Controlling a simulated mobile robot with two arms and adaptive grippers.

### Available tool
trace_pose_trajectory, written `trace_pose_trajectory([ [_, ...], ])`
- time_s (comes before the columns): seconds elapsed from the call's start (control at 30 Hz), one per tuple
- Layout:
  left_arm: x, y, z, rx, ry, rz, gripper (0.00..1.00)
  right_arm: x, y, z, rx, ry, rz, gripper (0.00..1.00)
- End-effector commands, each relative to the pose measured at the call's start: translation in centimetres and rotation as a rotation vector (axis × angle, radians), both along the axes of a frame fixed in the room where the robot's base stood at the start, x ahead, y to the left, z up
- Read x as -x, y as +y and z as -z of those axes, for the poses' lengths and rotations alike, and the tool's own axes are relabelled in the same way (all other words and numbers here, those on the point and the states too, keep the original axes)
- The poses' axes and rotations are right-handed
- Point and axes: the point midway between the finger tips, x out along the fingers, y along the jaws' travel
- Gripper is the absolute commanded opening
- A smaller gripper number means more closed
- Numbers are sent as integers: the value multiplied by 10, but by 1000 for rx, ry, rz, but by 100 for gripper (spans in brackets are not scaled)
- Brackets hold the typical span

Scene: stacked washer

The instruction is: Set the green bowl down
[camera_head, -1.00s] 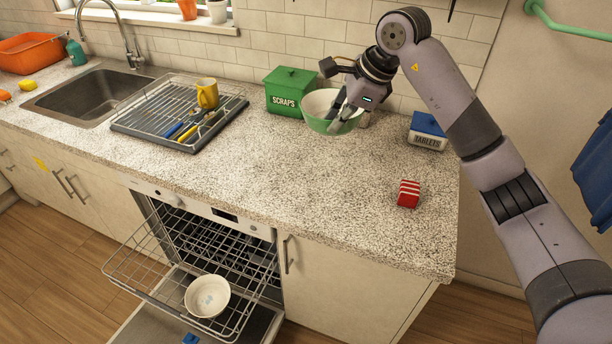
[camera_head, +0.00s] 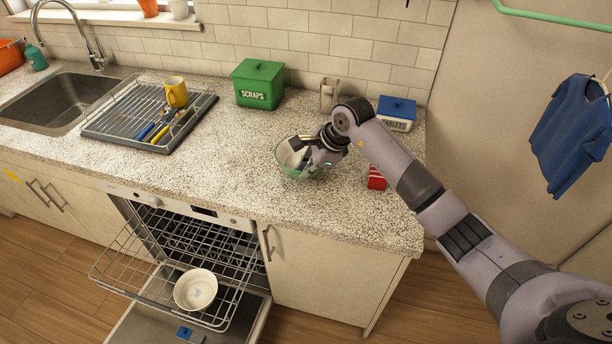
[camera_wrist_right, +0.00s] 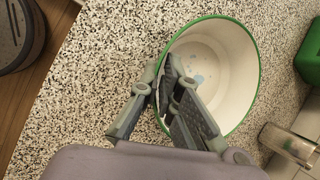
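The green bowl (camera_head: 286,158), white inside with a green rim, is at the middle right of the counter in the head view. It also shows in the right wrist view (camera_wrist_right: 222,62), upright, with small pale blue marks inside. My right gripper (camera_head: 309,158) is at its right side. In the wrist view the right gripper (camera_wrist_right: 160,72) has one finger outside the rim and one inside, pinching the bowl's wall. The bowl is at or just above the counter (camera_head: 240,150); contact is hard to tell. My left gripper is not in view.
A red striped block (camera_head: 376,178) is close by, partly behind my right arm. The green scraps box (camera_head: 258,84), a beige holder (camera_head: 329,93) and the blue-lidded tablets box (camera_head: 396,112) stand behind. The dish rack (camera_head: 150,115) is left. The open dishwasher (camera_head: 185,250) is below.

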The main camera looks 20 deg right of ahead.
Motion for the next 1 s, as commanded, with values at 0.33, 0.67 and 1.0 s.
trace_pose_trajectory([
  [0.33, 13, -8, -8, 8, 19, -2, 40, 0, 1, 31, -1, -2, -1, 0],
  [0.67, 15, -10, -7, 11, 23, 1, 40, 0, 0, 33, 0, 2, -1, 17],
  [1.0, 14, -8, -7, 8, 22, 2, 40, 0, 0, 32, 0, 2, -1, 25],
])
